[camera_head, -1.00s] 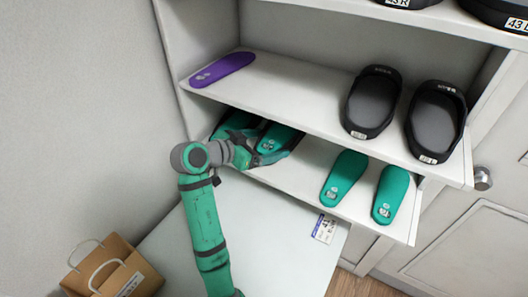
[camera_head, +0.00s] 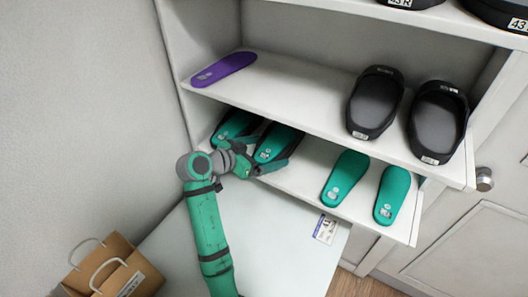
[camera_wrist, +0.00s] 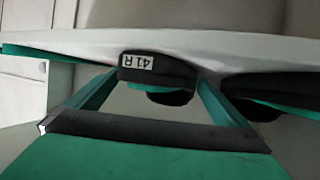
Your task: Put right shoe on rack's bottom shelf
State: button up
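The right shoe (camera_head: 277,144), black with a green insole, rests on the rack's bottom shelf (camera_head: 312,165). In the wrist view its black heel (camera_wrist: 160,72) bears a "41 R" label. My gripper (camera_head: 255,164) is open at the near end of this shoe. In the wrist view the two green fingertips (camera_wrist: 158,84) stand apart on either side of the heel, with the shoe beyond them. A second black shoe with a green insole (camera_head: 234,126) is to its left on the same shelf, partly hidden by my gripper.
Two green insoles (camera_head: 345,178) lie on the right of the bottom shelf. The shelf above holds a purple insole (camera_head: 224,69) and two black moulds (camera_head: 375,103). A white table (camera_head: 270,245) is below, with a label card (camera_head: 326,229). A paper bag (camera_head: 110,272) stands lower left.

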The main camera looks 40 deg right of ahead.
jog(key=v, duration=1.2)
jog(key=shift+w+a, duration=0.2)
jog(key=shift+a, duration=0.05)
